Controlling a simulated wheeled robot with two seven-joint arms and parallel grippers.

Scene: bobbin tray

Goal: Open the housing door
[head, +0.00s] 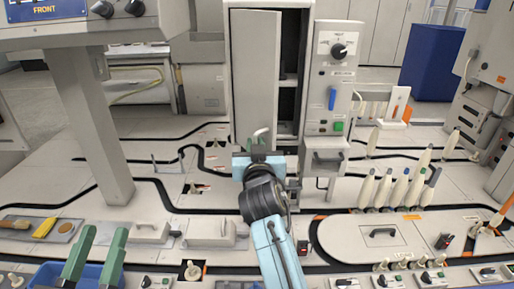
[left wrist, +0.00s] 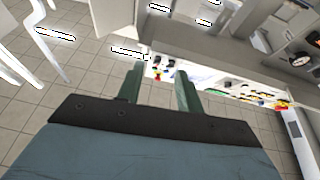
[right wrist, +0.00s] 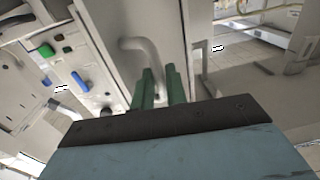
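The housing door (head: 257,70) is a tall grey panel, standing partly open, with a dark gap and inner shelves (head: 287,100) showing to its right. Its handle (right wrist: 143,48) is a bent light-grey bar on the door face. My right gripper (head: 259,142) is at the handle, low on the door. In the right wrist view its green fingers (right wrist: 160,78) stand close together on both sides of the bar and look shut on it. My left gripper (head: 104,231) is at the lower left, away from the door. Its fingers (left wrist: 158,80) are apart and empty.
A control panel (head: 331,85) with a black knob, blue switch and green button stands right of the opening. Several pale bobbins (head: 384,188) stand at the right. A grey post (head: 95,130) rises at the left. A blue bin (head: 35,277) lies by my left gripper.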

